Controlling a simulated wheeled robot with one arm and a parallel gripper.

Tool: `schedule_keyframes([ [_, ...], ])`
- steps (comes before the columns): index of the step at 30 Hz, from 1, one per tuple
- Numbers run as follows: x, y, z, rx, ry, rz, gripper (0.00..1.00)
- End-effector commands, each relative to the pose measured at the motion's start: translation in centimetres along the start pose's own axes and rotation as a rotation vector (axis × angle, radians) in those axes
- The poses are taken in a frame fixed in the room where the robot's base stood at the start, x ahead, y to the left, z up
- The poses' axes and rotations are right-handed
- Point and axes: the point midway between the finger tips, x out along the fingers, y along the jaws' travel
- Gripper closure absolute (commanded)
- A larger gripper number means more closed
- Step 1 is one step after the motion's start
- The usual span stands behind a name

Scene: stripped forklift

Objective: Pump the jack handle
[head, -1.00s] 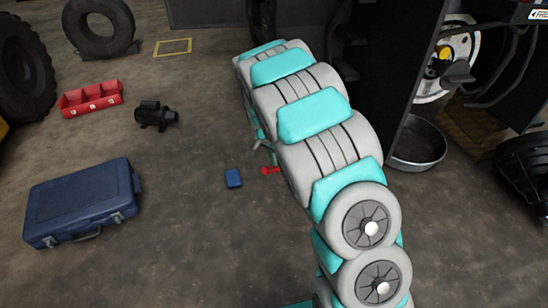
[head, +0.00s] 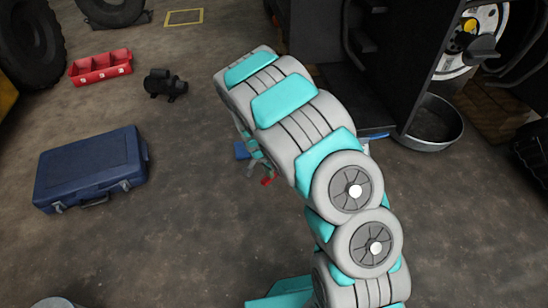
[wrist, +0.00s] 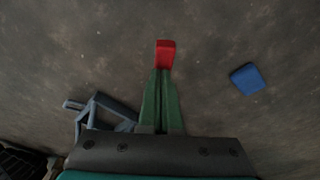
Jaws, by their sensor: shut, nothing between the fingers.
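My gripper (wrist: 164,72) shows in the wrist view as two long green fingers, close together and pointing away over the floor. A red block (wrist: 166,53) shows right at their tips; I cannot tell whether it belongs to the fingers. In the head view my gripper is small and mostly hidden by my arm, with the red (head: 267,181) showing at its end. A blue-grey angular frame (wrist: 100,107) stands left of the fingers in the wrist view. I cannot make out a jack handle for certain.
A small blue block (wrist: 248,78) lies on the floor right of the fingers. A blue case (head: 90,170), black motor (head: 165,83) and red tray (head: 100,66) stand left. A round metal pan (head: 432,125) is beside the dark forklift body (head: 325,50). The left floor has free room.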

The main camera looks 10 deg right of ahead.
Motion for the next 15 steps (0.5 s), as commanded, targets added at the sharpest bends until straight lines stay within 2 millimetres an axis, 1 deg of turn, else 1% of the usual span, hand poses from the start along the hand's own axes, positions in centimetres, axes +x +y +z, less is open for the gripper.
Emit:
schedule_keyframes([
  [1, 1.4, 0.1, 0.6, -0.002, -0.002, 0.003, 1.0],
  [6, 3.9, 0.0, 1.6, 0.0, -0.003, 0.002, 1.0],
  [10, 5.0, 0.0, 1.9, 0.0, -0.002, 0.001, 1.0],
  [15, 5.7, 0.0, 2.0, 0.0, -0.001, 0.0, 1.0],
])
